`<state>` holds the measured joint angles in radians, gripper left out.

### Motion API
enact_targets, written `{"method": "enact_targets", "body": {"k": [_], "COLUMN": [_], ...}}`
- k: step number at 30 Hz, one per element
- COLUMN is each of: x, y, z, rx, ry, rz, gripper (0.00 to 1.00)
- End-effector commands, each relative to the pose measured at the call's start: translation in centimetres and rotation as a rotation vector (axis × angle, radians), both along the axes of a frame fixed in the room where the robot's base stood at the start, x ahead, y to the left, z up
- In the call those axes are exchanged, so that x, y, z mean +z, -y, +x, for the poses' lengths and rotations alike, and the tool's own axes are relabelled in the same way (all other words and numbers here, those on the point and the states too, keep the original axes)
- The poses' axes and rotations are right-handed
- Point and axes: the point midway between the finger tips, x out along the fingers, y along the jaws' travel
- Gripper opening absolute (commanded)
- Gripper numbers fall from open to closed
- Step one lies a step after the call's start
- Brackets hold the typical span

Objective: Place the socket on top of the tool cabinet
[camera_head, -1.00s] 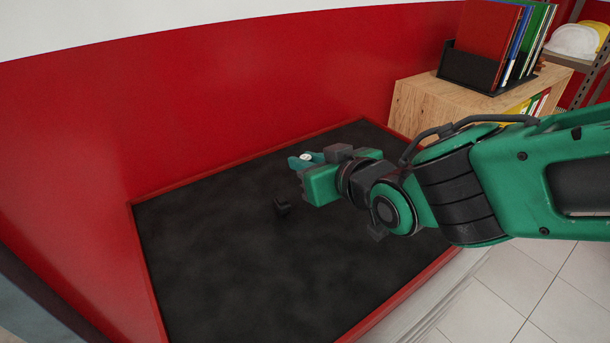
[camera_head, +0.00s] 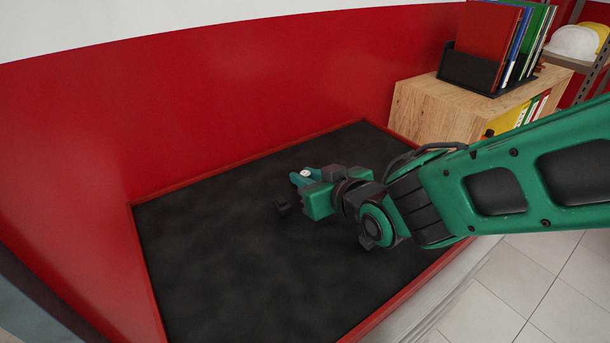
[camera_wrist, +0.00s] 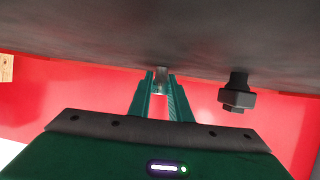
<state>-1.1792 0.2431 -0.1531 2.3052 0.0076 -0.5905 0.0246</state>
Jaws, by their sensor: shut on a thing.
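The small silver socket (camera_head: 305,173) is between the fingertips of my gripper (camera_head: 303,176), and it also shows in the wrist view (camera_wrist: 161,77). My gripper is shut on it. The tool cabinet's top (camera_head: 230,270) is a black mat with a raised red rim. My gripper is over the far middle part of it, low and tilted. In the wrist view the socket's end appears at or very near the black surface; I cannot tell whether it touches.
A small black bolt-like piece (camera_head: 282,205) stands on the black top close beside my gripper; it shows in the wrist view (camera_wrist: 237,93). A red wall (camera_head: 250,100) rises behind. A wooden shelf (camera_head: 440,105) with folders stands at the right. The front left top is clear.

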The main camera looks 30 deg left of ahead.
Motion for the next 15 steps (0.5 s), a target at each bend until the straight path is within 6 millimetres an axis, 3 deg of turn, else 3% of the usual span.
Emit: {"method": "enact_targets", "body": {"k": [1,2,4,15], "x": [-0.19,-0.22,-0.18,0.21], "y": [0.01,0.01,-0.01,-0.05], "z": [0.01,0.0,-0.02,-0.08], "rx": [0.0,0.0,0.0,0.001], "ry": [-0.001,-0.001,0.0,0.0], "rz": [-0.001,-0.001,0.0,0.001], "gripper": [0.0,0.2,0.36,0.36]}}
